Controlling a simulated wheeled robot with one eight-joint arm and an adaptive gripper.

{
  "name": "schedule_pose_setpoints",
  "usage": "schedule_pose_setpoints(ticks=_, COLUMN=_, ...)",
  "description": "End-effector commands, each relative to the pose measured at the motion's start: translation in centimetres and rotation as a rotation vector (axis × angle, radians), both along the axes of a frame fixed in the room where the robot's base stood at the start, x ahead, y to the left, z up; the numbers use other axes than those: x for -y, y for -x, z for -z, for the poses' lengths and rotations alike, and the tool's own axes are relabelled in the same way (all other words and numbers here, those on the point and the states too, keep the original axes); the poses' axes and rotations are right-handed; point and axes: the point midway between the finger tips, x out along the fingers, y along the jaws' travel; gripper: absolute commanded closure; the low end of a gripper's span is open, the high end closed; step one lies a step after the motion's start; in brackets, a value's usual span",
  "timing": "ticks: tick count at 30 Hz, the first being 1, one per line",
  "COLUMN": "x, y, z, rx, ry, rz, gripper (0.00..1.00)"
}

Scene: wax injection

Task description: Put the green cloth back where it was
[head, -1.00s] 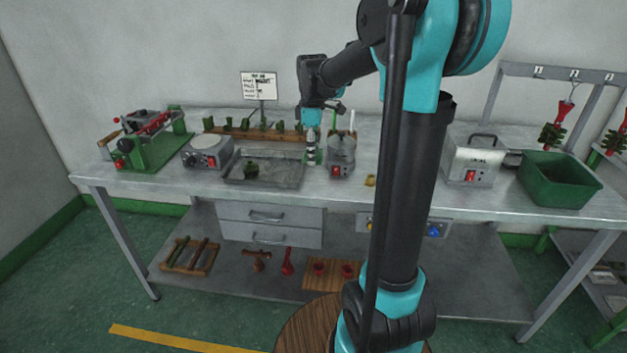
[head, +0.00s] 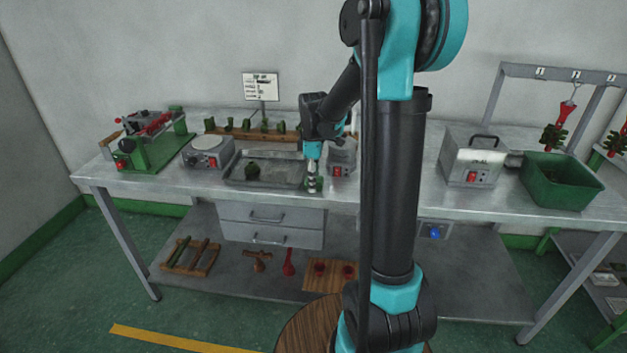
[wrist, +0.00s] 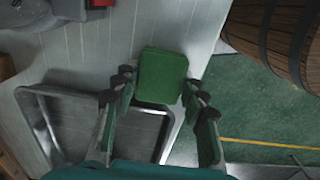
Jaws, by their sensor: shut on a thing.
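My gripper (head: 313,177) hangs low over the bench near its front edge, just right of the metal tray (head: 240,182). It is shut on the green cloth (wrist: 162,75), a folded, block-like green piece that shows between the fingertips (wrist: 159,82) in the wrist view. In the head view the cloth (head: 314,186) shows only as a small green patch at the fingers. I cannot tell whether its underside touches the bench top.
A grey pot (head: 342,158) with a red switch stands behind right. A wooden barrel (wrist: 280,35) is beyond the bench edge.

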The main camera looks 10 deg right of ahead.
Motion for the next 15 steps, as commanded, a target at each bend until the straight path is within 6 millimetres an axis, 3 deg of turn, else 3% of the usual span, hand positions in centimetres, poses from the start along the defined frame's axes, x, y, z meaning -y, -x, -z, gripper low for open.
schedule_pose_setpoints(ticks=3, x=0.0, y=-0.02, z=0.29, rx=0.0, ry=0.0, rz=0.0, gripper=0.89)
schedule_pose_setpoints(ticks=4, x=0.0, y=-0.02, z=0.24, rx=0.0, ry=0.0, rz=0.0, gripper=0.54)
schedule_pose_setpoints(ticks=8, x=0.0, y=-0.01, z=0.22, rx=0.0, ry=0.0, rz=0.0, gripper=0.38)
schedule_pose_setpoints(ticks=15, x=0.0, y=-0.01, z=0.21, rx=0.0, ry=0.0, rz=0.0, gripper=0.37)
